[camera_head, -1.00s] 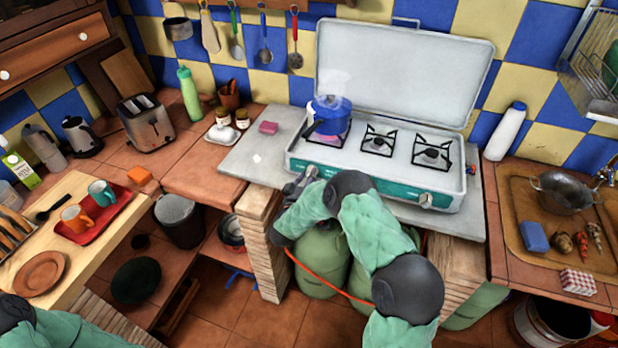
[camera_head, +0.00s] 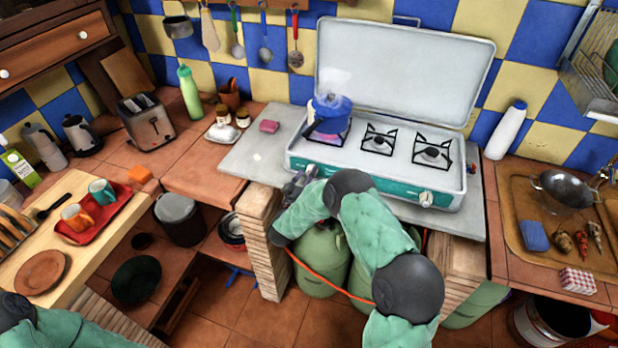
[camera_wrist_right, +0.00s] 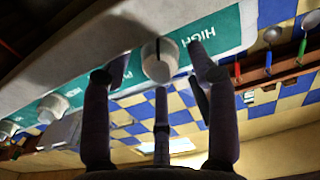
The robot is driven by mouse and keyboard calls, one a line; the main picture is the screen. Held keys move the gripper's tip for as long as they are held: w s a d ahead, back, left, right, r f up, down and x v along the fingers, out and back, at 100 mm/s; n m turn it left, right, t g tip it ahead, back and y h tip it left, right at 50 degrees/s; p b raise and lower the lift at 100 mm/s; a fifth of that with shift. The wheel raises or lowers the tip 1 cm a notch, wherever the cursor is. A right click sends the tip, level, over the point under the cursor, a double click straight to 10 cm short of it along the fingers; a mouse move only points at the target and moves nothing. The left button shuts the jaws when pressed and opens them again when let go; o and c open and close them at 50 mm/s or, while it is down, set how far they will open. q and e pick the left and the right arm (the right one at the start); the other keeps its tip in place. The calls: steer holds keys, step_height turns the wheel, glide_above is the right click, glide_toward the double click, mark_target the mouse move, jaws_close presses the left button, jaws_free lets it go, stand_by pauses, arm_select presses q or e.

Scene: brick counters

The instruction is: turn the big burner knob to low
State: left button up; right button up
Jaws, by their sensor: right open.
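The stove (camera_head: 380,182) has a teal front panel. In the right wrist view the big burner knob (camera_wrist_right: 158,62) is white with a dark line on its face, beside the printed word HIGH. My right gripper (camera_wrist_right: 150,78) is open, its dark fingers on either side of the knob; I cannot tell whether they touch it. In the head view my right gripper (camera_head: 298,186) is at the left end of the stove front and hides this knob. A blue pot (camera_head: 328,116) stands on the left burner, with a purple glow below it. My left gripper is out of view.
Smaller knobs show in the right wrist view (camera_wrist_right: 52,107); one is at the stove's right front (camera_head: 425,198). Green gas cylinders (camera_head: 322,262) and an orange hose (camera_head: 318,282) are below my right arm. The two right burners (camera_head: 433,151) are bare.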

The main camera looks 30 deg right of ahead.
steer(key=v, duration=1.1)
steer(key=shift+a, duration=0.25)
steer(key=shift+s, duration=0.15)
